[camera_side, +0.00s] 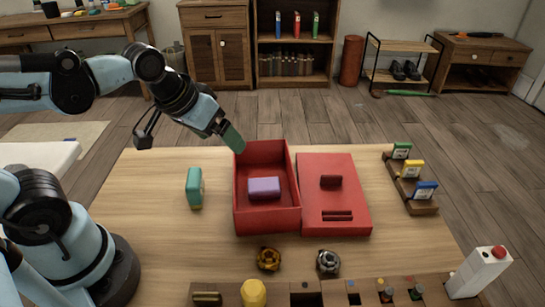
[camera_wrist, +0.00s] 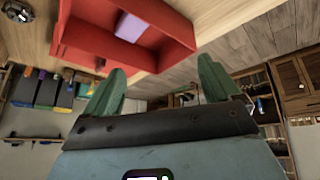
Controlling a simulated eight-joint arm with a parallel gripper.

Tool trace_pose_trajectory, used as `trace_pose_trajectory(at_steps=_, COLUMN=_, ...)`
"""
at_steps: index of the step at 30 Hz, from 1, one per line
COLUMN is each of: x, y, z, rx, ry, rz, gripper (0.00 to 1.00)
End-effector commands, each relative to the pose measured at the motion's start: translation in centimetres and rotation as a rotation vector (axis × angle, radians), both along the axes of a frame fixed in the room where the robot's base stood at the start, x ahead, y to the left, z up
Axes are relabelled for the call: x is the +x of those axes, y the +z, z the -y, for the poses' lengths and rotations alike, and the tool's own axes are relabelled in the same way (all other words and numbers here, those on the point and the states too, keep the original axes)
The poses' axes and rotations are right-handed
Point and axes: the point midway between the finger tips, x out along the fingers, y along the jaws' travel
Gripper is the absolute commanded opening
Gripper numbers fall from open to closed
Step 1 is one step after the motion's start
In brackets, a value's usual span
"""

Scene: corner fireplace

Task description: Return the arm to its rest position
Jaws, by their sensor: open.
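My gripper (camera_side: 232,137) is above the back left corner of an open red box (camera_side: 240,205) in the side view. Its green fingers stand apart in the wrist view (camera_wrist: 160,85), with nothing between them. A purple block (camera_side: 264,188) lies inside the red box, away from the fingers. The wrist view shows the red box (camera_wrist: 85,40) and the purple block (camera_wrist: 130,27) at the top, beyond the fingers.
A red lid (camera_side: 345,205) with a handle lies right of the box. A teal block (camera_side: 194,188) stands left of it. A rack (camera_side: 420,203) holds coloured tags at right. Cabinets stand behind the table.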

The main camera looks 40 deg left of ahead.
Motion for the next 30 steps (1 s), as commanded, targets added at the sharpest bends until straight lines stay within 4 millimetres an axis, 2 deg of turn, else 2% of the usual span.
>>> trace_pose_trajectory(at_steps=7, x=-1.01, y=-0.6, z=-0.78, rx=0.084, ry=-0.106, rz=0.094, gripper=0.9)
trace_pose_trajectory(at_steps=30, x=-1.01, y=-0.6, z=-0.79, rx=0.088, ry=-0.112, rz=0.097, gripper=0.9)
